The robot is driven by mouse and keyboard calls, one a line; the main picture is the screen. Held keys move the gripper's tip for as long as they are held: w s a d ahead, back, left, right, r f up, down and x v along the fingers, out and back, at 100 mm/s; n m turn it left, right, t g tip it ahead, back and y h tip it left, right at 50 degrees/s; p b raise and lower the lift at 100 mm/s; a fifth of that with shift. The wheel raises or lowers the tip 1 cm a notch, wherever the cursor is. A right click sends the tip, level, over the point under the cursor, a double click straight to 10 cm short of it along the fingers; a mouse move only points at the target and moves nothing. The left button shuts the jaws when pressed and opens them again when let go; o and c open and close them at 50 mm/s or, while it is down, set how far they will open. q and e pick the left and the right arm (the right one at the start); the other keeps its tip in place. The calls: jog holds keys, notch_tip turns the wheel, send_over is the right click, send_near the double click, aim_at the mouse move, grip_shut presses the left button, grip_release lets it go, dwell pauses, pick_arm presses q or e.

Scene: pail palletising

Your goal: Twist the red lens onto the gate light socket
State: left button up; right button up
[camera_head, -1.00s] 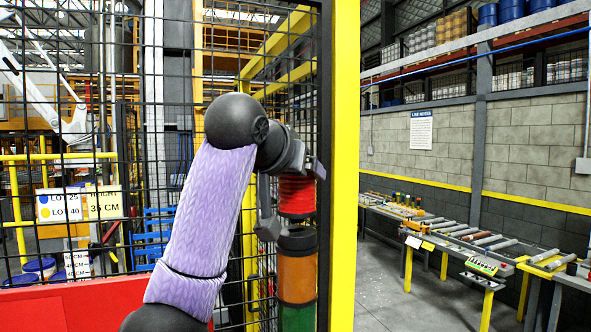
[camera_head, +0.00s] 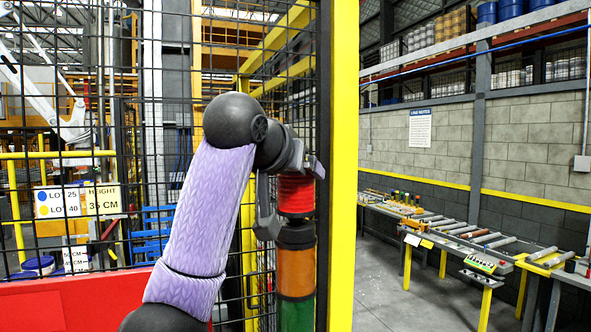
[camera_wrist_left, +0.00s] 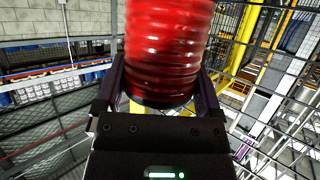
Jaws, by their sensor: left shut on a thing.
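The red ribbed lens (camera_head: 297,194) is upright in my left gripper (camera_head: 291,189), just above the gate light. In the left wrist view the lens (camera_wrist_left: 168,50) fills the top middle, between the two fingers of the left gripper (camera_wrist_left: 165,88). The fingers are shut on its sides. The gate light's black socket (camera_head: 296,238) is right below the lens, on top of an amber section (camera_head: 296,272) and a green section (camera_head: 297,312). The lens and socket look lined up in the head view; I cannot tell whether they touch. My right gripper is not in view.
A yellow gate post (camera_head: 343,170) stands just right of the light. Black wire mesh (camera_head: 120,130) spans the left side, with a red panel (camera_head: 75,307) below. A roller conveyor table (camera_head: 450,238) runs along the right wall, with open floor before it.

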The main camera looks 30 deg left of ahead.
pick_arm(q)
jog(key=shift+f+b, duration=0.7)
jog(key=shift+f, duration=0.15)
jog(key=o, duration=1.1)
jog(key=shift+s, duration=0.1)
jog(key=shift+s+r+b, duration=0.1)
jog(key=shift+s+b, duration=0.2)
jog(key=b+v, duration=0.4)
jog(key=v, duration=0.5)
jog(key=shift+r, duration=0.1)
